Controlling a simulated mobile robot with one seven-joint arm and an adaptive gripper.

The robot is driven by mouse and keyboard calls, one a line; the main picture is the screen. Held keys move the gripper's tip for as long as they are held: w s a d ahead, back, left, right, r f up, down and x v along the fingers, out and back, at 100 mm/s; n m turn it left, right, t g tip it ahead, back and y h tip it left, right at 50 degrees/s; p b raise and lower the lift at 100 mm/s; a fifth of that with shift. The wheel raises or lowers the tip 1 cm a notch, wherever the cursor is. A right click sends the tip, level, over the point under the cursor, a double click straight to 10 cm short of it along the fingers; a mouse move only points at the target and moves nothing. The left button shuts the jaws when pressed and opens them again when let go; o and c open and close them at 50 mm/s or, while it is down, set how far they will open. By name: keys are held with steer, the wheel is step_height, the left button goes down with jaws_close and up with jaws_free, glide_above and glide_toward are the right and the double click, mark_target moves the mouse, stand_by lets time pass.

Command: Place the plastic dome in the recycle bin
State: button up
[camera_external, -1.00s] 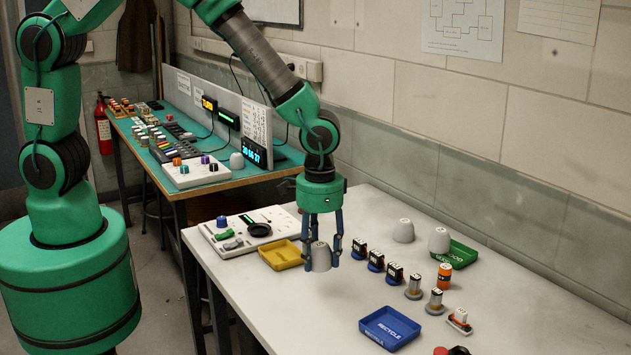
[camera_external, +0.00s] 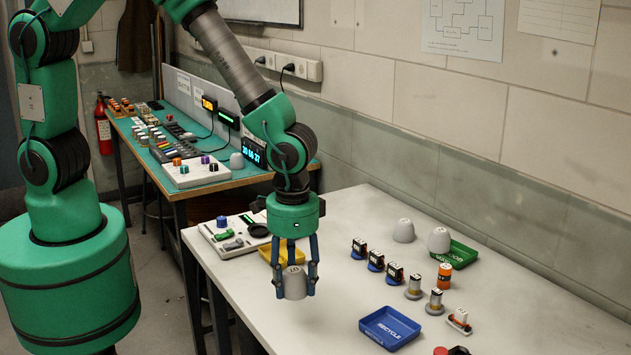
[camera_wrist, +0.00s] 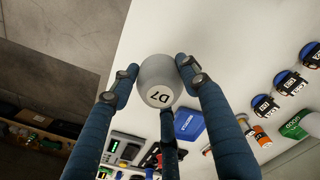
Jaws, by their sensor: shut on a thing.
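My gripper (camera_external: 296,288) is shut on a light grey plastic dome (camera_external: 296,283), with its fingers around the sides. The dome seems to hang above the white table near its front left edge. In the wrist view the dome (camera_wrist: 157,82) sits between my fingertips and shows a label reading D7. The recycle bin (camera_external: 390,344) is a shallow blue tray lettered RECYCLE. It stands on the table to the right of my gripper, apart from the dome, and looks empty.
Several small blue-based parts (camera_external: 376,261) and upright cells (camera_external: 436,302) lie between. A yellow tray (camera_external: 268,255) is behind my gripper.

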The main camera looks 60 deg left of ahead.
steer(key=w+d, duration=0.3)
steer(key=w+d+f, duration=0.1)
steer(key=w+d, duration=0.3)
steer(key=w+d+b, duration=0.1)
steer(key=w+d, duration=0.2)
steer(key=w, duration=0.1)
steer(key=shift+d+f, duration=0.15)
steer(key=shift+f, duration=0.05)
steer(key=shift+w+d, duration=0.15)
steer(key=shift+w, duration=0.05)
steer(key=shift+w+d+f, duration=0.15)
steer(key=shift+f, duration=0.1)
steer(key=shift+f+b, duration=0.3)
steer(key=shift+f, duration=1.25)
steer(key=shift+f, duration=0.25)
steer(key=o, duration=1.1)
steer(key=shift+r, duration=0.15)
